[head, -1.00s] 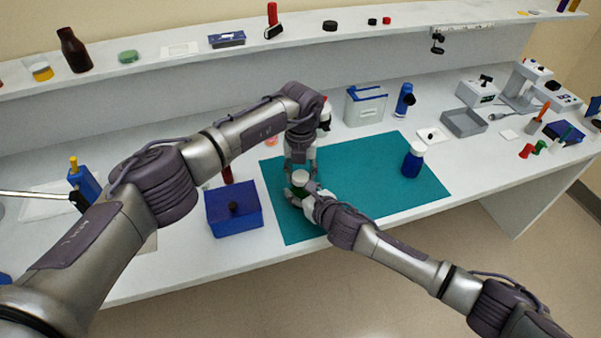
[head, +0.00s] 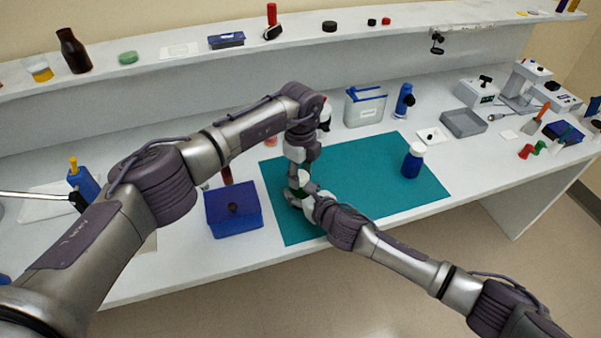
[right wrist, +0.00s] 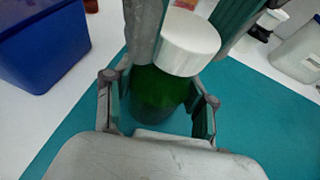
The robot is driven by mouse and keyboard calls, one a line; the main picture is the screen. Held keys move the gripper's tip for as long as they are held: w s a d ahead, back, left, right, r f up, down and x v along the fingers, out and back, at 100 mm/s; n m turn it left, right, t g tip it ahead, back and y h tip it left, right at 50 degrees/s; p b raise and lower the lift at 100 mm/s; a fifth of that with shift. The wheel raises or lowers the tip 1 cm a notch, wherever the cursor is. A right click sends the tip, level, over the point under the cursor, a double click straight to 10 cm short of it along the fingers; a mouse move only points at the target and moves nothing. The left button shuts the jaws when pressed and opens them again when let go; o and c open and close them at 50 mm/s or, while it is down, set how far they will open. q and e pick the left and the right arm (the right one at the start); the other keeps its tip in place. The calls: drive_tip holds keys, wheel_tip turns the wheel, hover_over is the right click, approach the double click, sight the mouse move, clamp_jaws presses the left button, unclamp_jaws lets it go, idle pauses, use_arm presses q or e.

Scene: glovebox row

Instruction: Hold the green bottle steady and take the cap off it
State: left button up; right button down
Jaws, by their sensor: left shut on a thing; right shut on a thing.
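The green bottle (right wrist: 158,100) stands upright on the teal mat (head: 375,180), with its white cap (right wrist: 188,45) on top in the right wrist view. My right gripper (right wrist: 157,112) is shut on the bottle's body, one finger on each side. My left gripper (head: 298,178) comes down from above and is shut on the cap, with its fingers on either side of it in the right wrist view. In the head view the grippers hide most of the bottle and cap. I cannot tell whether the cap has turned.
A blue box (head: 233,212) stands left of the mat. A blue bottle with a white cap (head: 412,162) stands on the mat's right part. A white container with a blue lid (head: 364,106) and a grey tray (head: 464,123) are behind. The mat's middle is clear.

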sight(300, 175)
use_arm(q)
drive_tip(key=shift+r, duration=0.15)
drive_tip(key=shift+r, duration=0.95)
drive_tip(key=shift+r, duration=2)
use_arm(e)
drive_tip(key=shift+c, duration=1.4)
unclamp_jaws()
